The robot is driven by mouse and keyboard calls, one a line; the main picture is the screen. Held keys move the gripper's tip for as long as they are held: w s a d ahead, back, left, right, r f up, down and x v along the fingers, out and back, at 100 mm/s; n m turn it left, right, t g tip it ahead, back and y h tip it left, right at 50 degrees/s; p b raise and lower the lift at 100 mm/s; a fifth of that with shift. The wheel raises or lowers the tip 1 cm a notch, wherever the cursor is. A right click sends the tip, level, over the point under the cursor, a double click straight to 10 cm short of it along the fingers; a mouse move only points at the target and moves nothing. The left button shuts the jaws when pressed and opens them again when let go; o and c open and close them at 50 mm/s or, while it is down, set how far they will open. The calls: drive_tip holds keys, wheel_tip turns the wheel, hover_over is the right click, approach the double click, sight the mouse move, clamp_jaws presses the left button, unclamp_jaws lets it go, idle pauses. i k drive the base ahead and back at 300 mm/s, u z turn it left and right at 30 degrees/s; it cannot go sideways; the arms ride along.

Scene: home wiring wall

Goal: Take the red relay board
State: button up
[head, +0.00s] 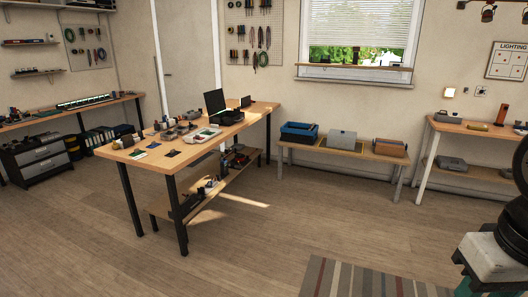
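I cannot make out a red relay board for certain at this distance. The wooden workbench (190,158) in the middle carries several small flat boards or cards near its front left end, among them a dark one (172,153) and a pale green and white one (138,155). A reddish-brown upright block (502,111) stands on the right table; I cannot tell what it is. Parts of my own body show at the right edge. My gripper's fingertips are not in view.
A laptop (216,103) stands on the workbench, with a lower shelf (222,190) beneath. Open wooden floor (275,235) lies before me, with a striped rug (365,280).

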sight(197, 137)
drive_tip(key=u, duration=0.05)
drive_tip(key=i, duration=2.1)
drive_tip(key=u, duration=0.55)
drive_tip(key=i, duration=2.25)
drive_tip(key=u, duration=0.45)
drive_tip(key=i, duration=0.55)
drive_tip(key=u, duration=0.15)
